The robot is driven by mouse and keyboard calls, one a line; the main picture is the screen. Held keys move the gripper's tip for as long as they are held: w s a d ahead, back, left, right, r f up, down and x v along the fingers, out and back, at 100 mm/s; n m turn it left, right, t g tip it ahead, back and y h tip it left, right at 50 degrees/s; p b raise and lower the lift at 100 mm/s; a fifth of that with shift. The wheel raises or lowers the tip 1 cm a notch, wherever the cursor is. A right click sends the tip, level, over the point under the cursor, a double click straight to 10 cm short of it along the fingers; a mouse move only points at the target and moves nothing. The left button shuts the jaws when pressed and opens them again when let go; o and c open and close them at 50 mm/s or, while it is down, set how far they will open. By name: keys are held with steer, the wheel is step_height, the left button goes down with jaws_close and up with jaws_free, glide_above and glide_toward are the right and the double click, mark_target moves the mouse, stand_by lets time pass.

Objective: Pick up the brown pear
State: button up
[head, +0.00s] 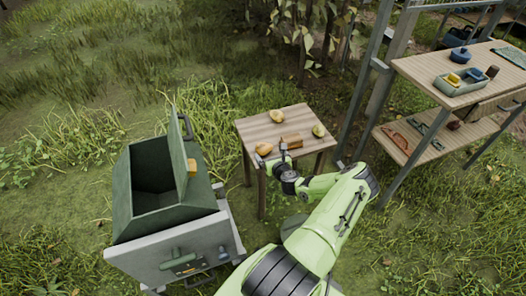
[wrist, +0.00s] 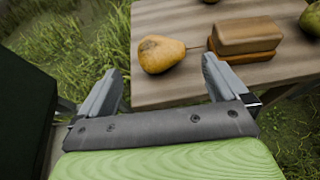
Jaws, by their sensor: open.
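The brown pear (head: 263,149), orange-brown with darker specks, lies on its side at the near left of the small wooden table (head: 257,127). In the wrist view the pear (wrist: 160,54) lies just beyond the fingertips, its stem pointing right toward a brown block. My gripper (wrist: 162,72) is open and empty, with a finger on either side of the pear's line. In the head view my gripper (head: 273,163) is at the table's front edge, close to the pear; its fingers are small there. I see no contact with the pear.
A brown block (wrist: 245,38) lies right of the pear. A yellow pear (head: 277,116) and a green pear (head: 318,130) lie farther off. A dark green open bin (head: 130,215) stands left. A shelf unit (head: 440,78) stands right.

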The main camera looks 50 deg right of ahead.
mark_target(266, 149)
steer(key=b+x, duration=0.2)
steer(key=x, duration=0.4)
steer(key=shift+f+b, duration=0.15)
steer(key=shift+b, duration=0.2)
